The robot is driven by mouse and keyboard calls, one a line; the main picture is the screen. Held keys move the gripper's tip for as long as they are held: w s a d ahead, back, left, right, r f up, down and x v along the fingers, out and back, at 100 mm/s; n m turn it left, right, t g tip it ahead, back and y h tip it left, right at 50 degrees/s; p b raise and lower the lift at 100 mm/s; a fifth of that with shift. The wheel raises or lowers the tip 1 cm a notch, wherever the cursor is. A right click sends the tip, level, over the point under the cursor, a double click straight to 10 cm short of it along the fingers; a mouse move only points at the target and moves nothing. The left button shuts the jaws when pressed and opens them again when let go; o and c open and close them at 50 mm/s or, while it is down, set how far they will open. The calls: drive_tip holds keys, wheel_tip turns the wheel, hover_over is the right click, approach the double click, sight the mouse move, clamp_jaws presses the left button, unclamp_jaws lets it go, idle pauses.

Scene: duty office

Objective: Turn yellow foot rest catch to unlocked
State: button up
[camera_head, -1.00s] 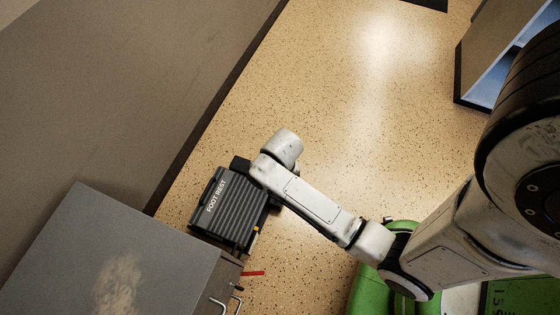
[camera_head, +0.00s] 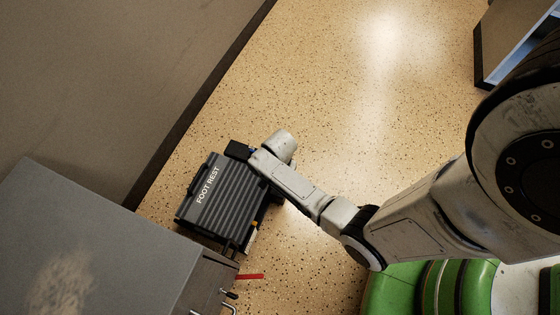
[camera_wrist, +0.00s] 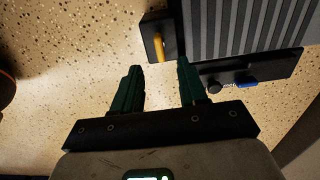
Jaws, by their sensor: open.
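The dark ribbed foot rest (camera_head: 228,197), lettered "FOOT REST", stands on the floor in the head view. In the wrist view its ribbed top (camera_wrist: 236,28) fills the upper right. The yellow catch (camera_wrist: 159,45) is a short bar on a dark block at the foot rest's edge. My gripper (camera_wrist: 158,69) is open, with two green fingers and nothing between them. The catch lies just beyond the fingertips, roughly in line with the gap; I see no clear contact. In the head view my arm hides the gripper, and the catch shows only as a small yellow-orange spot.
A blue tab (camera_wrist: 247,82) and a black knob sit on a dark bar right of my fingers. A grey-topped cabinet (camera_head: 100,240) with handles stands beside the foot rest, a red bar (camera_head: 250,276) sticking out near it. Speckled floor (camera_head: 340,100) is clear beyond.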

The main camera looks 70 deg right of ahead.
wheel_tip(320, 180, down, 7)
drive_tip(key=b, duration=0.3)
drive_tip(key=shift+f+b, duration=0.15)
drive_tip(key=shift+b, duration=0.15)
clamp_jaws()
